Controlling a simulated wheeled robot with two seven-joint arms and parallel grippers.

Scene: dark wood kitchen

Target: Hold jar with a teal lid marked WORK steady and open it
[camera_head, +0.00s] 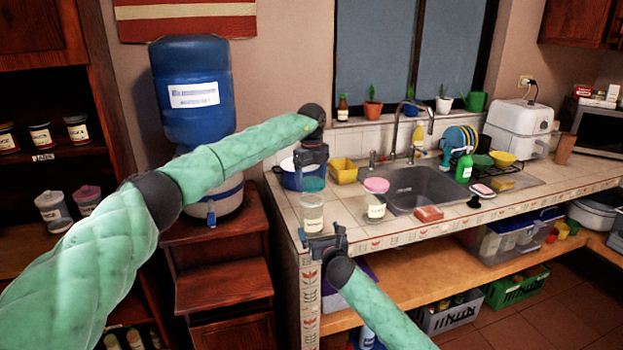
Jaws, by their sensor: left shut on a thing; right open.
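The clear jar (312,212) with a pale label stands upright near the counter's front left corner; the label's writing is too small to read. Its teal lid (313,184) is at the top; I cannot tell whether it still sits on the rim. My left gripper (312,168) points down from above and is shut on the teal lid. My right gripper (320,237) is open, low at the front of the jar, and hides part of its base. I cannot tell whether it touches the jar.
A jar with a pink lid (376,198) stands to the right. Behind are a blue pot (290,178) and a yellow container (344,171). The sink (415,188) and a red sponge (429,213) are further right. A blue water bottle (193,90) stands at left.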

